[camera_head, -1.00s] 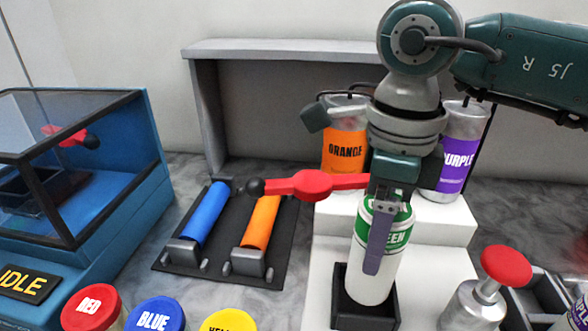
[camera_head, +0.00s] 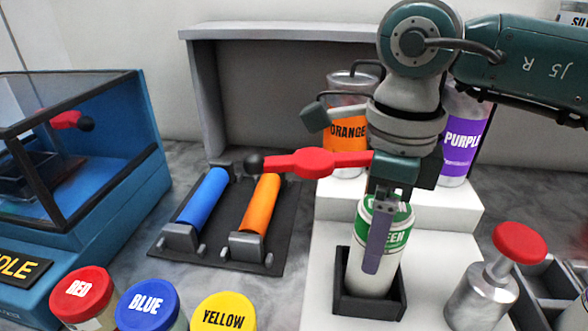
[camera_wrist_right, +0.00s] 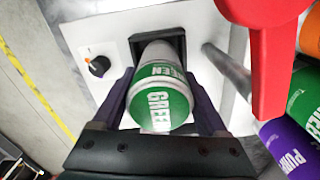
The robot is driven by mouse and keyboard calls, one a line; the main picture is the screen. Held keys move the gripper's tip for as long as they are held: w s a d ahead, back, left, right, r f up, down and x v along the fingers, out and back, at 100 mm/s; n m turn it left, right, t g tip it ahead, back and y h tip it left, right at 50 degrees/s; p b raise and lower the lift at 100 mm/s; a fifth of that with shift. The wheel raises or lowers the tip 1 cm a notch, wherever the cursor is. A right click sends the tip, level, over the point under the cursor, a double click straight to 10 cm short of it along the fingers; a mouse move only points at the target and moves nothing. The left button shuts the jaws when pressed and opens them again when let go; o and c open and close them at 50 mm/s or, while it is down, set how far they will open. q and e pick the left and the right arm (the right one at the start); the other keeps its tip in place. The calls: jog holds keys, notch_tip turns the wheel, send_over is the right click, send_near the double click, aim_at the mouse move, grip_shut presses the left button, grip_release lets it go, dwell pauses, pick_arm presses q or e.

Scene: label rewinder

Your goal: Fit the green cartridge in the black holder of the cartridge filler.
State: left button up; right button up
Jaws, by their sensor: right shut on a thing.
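The green cartridge (camera_head: 368,262) is a white cylinder with a green label and lid. It stands with its lower end inside the square black holder (camera_head: 370,306) on the white cartridge filler (camera_head: 330,235), leaning slightly in the head view. My right gripper (camera_head: 378,240) is shut on its upper part from above. In the right wrist view the green lid (camera_wrist_right: 160,103) lies between the two fingers, and the black holder (camera_wrist_right: 181,44) shows behind it. The holder walls hide the cartridge's bottom, so I cannot tell whether it is fully seated. My left gripper is not in view.
A red lever (camera_head: 318,163) reaches left above the filler. Orange (camera_head: 345,150) and purple (camera_head: 463,140) canisters stand behind. A red-knobbed metal plunger (camera_head: 482,290) is at right. Blue and orange rollers lie on a black plate (camera_head: 222,225). Red, blue and yellow jars line the front.

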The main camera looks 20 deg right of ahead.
jog(key=shift+f, duration=0.25)
jog(key=o, duration=1.4)
jog(key=shift+r, duration=0.1)
notch_tip(320, 180, up, 10)
jog(key=shift+f+b, duration=0.1)
jog(key=shift+b, duration=0.65)
jog(key=shift+s, duration=0.1)
